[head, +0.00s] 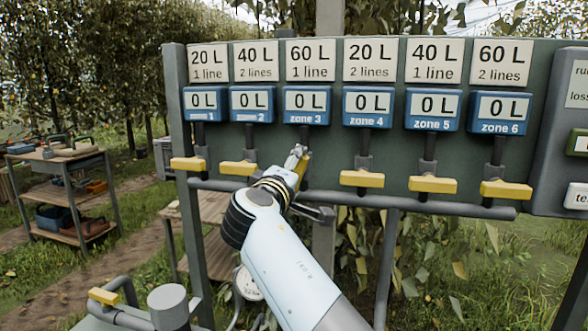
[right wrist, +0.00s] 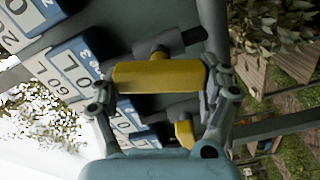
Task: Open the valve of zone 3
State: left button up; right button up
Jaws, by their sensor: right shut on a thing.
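The zone 3 display (head: 306,105) is a blue box reading 0 L, under a white plate (head: 310,60) reading 60 L, 1 line. My right gripper (head: 299,163) is at the zone 3 valve below it and hides most of its yellow handle. In the right wrist view the yellow handle (right wrist: 158,75) lies between the two fingers of my right gripper (right wrist: 160,84), which is shut on it. There it lies crosswise to a neighbouring yellow handle (right wrist: 184,133). My left gripper is not in view.
Yellow handles of zone 1 (head: 188,164), zone 2 (head: 238,168), zone 4 (head: 362,179), zone 5 (head: 432,185) and zone 6 (head: 506,190) lie level along the grey pipe (head: 440,208). A shelf cart (head: 62,160) stands far left. A grey box (head: 560,130) is at right.

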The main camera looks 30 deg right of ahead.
jog(key=shift+f+n+p, duration=0.15)
jog(key=shift+n+p, duration=0.45)
jog(key=shift+n, duration=1.2)
jog(key=o, duration=1.1)
jog(key=shift+w+a, duration=0.1)
